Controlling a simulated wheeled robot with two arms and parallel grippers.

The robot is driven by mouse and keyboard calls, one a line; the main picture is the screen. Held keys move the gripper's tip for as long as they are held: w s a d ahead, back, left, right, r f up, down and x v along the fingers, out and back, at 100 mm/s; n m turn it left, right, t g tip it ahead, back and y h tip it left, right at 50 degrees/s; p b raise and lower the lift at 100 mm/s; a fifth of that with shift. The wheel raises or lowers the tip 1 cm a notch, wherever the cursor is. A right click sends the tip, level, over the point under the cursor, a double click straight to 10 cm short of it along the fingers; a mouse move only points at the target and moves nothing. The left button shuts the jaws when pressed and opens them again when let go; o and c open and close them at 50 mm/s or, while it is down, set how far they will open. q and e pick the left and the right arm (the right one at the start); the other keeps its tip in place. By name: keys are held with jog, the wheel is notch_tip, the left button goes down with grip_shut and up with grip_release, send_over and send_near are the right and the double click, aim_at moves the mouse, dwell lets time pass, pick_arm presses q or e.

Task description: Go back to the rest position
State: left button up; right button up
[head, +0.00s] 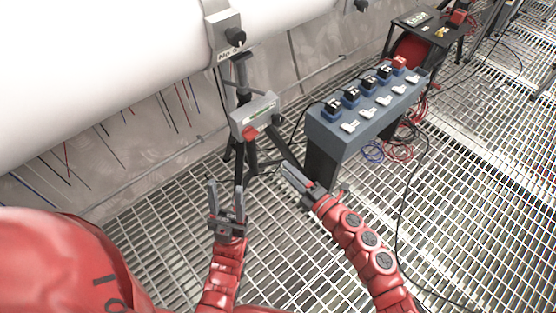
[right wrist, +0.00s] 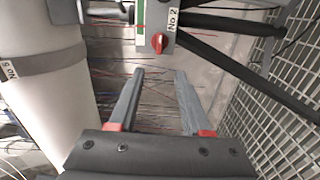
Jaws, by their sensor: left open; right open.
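My left gripper (head: 226,189) is open and empty, pointing up in the head view over the grating floor. My right gripper (head: 303,182) is also open and empty, to the right of the left one and pointing up and left. In the right wrist view its two fingers (right wrist: 160,78) stand apart with nothing between them. Ahead of both is a grey box with a red knob (head: 252,118) on a black tripod. The box also shows at the top of the right wrist view (right wrist: 158,24), labelled "No 2". Neither gripper visibly holds it.
A large white pipe (head: 100,62) with a clamp and black knob (head: 228,37) runs across the upper left. A blue-grey bench (head: 330,134) with several black and white blocks stands to the right. Red, blue and black cables lie beside it. The grating at lower centre looks clear.

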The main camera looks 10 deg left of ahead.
jog(key=shift+s+d, duration=0.35)
dwell(0.3)
